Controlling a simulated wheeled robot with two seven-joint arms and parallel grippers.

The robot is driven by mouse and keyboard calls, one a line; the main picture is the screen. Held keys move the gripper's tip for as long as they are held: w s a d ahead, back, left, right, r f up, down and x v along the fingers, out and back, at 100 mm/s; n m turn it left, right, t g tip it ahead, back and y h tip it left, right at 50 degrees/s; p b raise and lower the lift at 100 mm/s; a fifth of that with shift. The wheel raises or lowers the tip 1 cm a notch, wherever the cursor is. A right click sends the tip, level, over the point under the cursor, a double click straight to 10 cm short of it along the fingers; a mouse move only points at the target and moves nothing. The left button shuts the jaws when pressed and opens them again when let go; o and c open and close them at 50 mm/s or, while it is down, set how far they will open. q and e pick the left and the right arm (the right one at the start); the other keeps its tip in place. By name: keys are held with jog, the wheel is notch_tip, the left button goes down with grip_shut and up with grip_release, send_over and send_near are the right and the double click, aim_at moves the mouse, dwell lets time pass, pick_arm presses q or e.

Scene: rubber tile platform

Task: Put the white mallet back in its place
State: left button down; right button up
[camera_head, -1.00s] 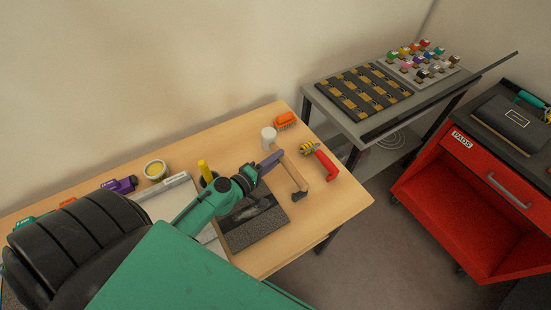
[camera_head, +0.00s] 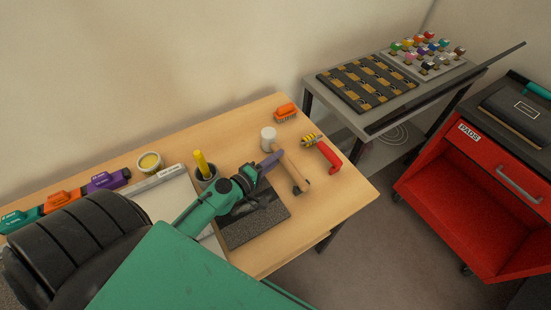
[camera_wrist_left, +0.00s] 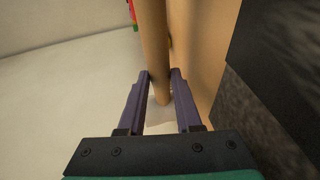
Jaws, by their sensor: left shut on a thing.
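The white mallet (camera_head: 268,139) has a white cylindrical head and a wooden handle that runs toward the lower right in the head view. My left gripper (camera_head: 270,164) reaches across the table, with its purple fingers around the handle. In the left wrist view the handle (camera_wrist_left: 154,45) passes between the two fingers (camera_wrist_left: 160,82), and a white surface shows beyond them. A small dark piece shows by the handle's lower end; I cannot tell whether it belongs to the mallet. My right gripper is out of view.
The wooden table (camera_head: 335,200) holds an orange brush (camera_head: 286,111), a red-handled tool (camera_head: 328,156), a dark cup with a yellow stick (camera_head: 203,167), a yellow-topped tub (camera_head: 149,162) and a dark mat (camera_head: 245,228). A grey table (camera_head: 410,97) and red cabinet (camera_head: 470,205) stand right.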

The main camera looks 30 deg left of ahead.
pick_arm(q)
jog(key=shift+f, duration=0.2)
jog(key=c, duration=0.6)
grip_release()
jog(key=shift+r, duration=0.1)
jog(key=shift+o, duration=0.4)
jog(key=shift+s+f, duration=0.1)
jog(key=shift+f, duration=0.1)
